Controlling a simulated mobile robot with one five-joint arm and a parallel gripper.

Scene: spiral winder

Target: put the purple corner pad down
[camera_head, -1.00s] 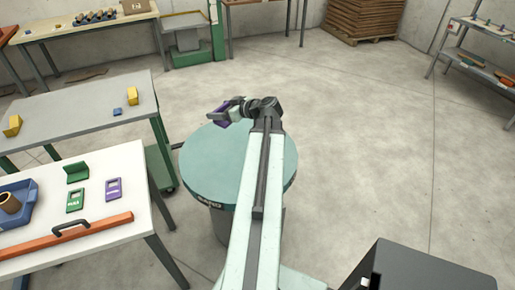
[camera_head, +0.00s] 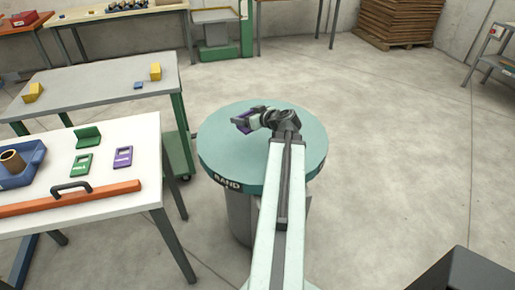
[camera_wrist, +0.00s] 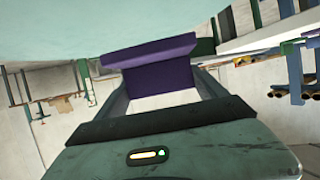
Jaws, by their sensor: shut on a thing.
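My gripper (camera_head: 250,120) is shut on the purple corner pad (camera_head: 241,125), over the left rear part of a round teal table marked "BAND" (camera_head: 285,165). The pad also shows in the wrist view (camera_wrist: 158,78), as an angled purple piece between the two fingers. The teal surface (camera_wrist: 120,25) fills the top of the wrist view, close to the pad's edge. I cannot tell whether the pad touches it.
A white table (camera_head: 130,190) at left holds a green angled piece (camera_head: 88,136), a green card (camera_head: 83,164), a purple card (camera_head: 123,156), an orange bar (camera_head: 60,200) and a blue tray (camera_head: 25,170). A grey table (camera_head: 100,85) stands behind. The round table's top is otherwise clear.

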